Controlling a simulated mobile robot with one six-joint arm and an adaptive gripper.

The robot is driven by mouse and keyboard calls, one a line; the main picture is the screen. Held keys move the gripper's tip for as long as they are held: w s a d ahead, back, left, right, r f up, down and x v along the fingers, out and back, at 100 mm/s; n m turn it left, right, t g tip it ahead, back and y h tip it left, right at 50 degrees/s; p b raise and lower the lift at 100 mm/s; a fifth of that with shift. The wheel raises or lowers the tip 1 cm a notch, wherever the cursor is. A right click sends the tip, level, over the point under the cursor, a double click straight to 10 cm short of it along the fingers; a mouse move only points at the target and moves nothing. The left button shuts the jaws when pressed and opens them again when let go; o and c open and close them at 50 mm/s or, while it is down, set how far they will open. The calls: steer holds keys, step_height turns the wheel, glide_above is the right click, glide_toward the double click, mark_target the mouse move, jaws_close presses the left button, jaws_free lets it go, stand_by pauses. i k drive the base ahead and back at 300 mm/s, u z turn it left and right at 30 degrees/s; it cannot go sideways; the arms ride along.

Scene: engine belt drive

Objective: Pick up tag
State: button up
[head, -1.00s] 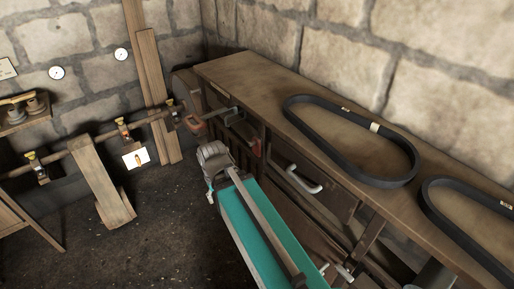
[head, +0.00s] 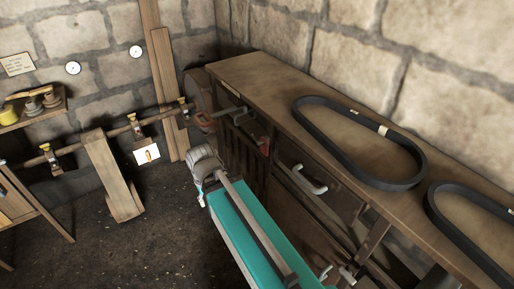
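A white square card (head: 147,154) with a small orange-brown mark hangs below the wooden shaft (head: 118,131) at the left; it looks like a tag. Small pale labels also sit on the near black belt (head: 383,130) on the bench. My gripper (head: 202,180) is at the far end of my teal arm, over the floor in front of the bench. It is to the right of the white card and apart from it in the picture. Its fingers are small and partly hidden, so I cannot tell whether they are open or shut. I see nothing held in it.
A long wooden bench (head: 262,75) with drawers and handles runs along the right wall and carries two black belts. A shelf (head: 40,112) with pots is at the left. The dark floor (head: 120,250) is open.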

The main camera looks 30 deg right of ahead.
mark_target(263, 148)
steer(key=u, duration=0.4)
steer(key=k, duration=1.45)
steer(key=z, duration=0.35)
steer(key=i, duration=1)
steer(key=z, duration=0.05)
